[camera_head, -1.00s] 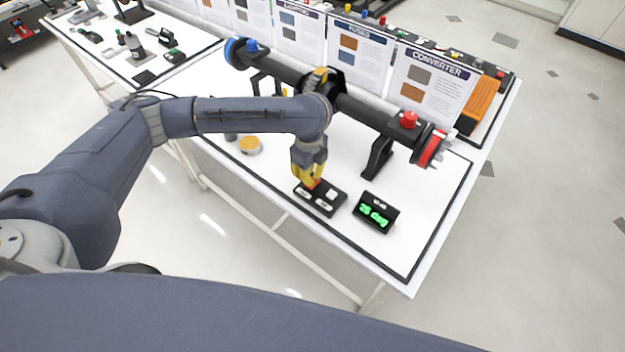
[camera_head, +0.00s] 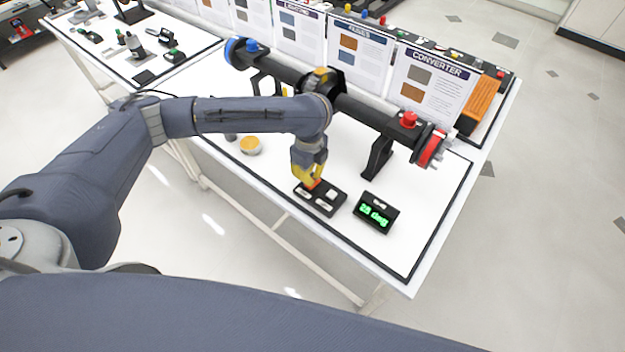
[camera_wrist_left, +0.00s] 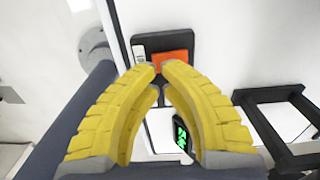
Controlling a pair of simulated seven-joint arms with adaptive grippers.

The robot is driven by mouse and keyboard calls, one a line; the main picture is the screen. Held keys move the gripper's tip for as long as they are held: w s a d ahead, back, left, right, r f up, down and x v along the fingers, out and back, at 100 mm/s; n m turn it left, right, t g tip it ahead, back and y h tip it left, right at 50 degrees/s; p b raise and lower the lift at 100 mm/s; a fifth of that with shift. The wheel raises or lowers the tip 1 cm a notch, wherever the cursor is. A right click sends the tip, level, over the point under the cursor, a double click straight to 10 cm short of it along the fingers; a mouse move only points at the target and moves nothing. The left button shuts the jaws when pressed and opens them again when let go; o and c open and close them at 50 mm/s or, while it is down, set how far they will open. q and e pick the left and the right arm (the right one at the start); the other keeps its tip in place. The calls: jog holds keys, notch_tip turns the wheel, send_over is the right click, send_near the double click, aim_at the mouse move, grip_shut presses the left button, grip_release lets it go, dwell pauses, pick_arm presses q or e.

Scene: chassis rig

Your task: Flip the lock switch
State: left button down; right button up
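A black switch box (camera_head: 329,203) with pale switches lies on the white table, below my left gripper (camera_head: 311,182). In the left wrist view the box (camera_wrist_left: 150,42) has a white switch (camera_wrist_left: 139,54) and an orange switch (camera_wrist_left: 172,60). The yellow fingers of my left gripper (camera_wrist_left: 158,68) arch together there, with their tips close to each other at the box's near edge, by the orange switch. I cannot tell whether they touch it. Which switch is the lock switch is not clear from the frames. My right gripper is not in view.
A long dark shaft on stands (camera_head: 377,160) crosses behind my gripper, with a red knob (camera_head: 409,119). A small orange-topped tin (camera_head: 250,145) stands to the left. The table's front right is clear.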

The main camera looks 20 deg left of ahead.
pick_arm(q)
jog(key=shift+f, duration=1.9)
dwell(1.2)
jog(key=shift+r, duration=3.5)
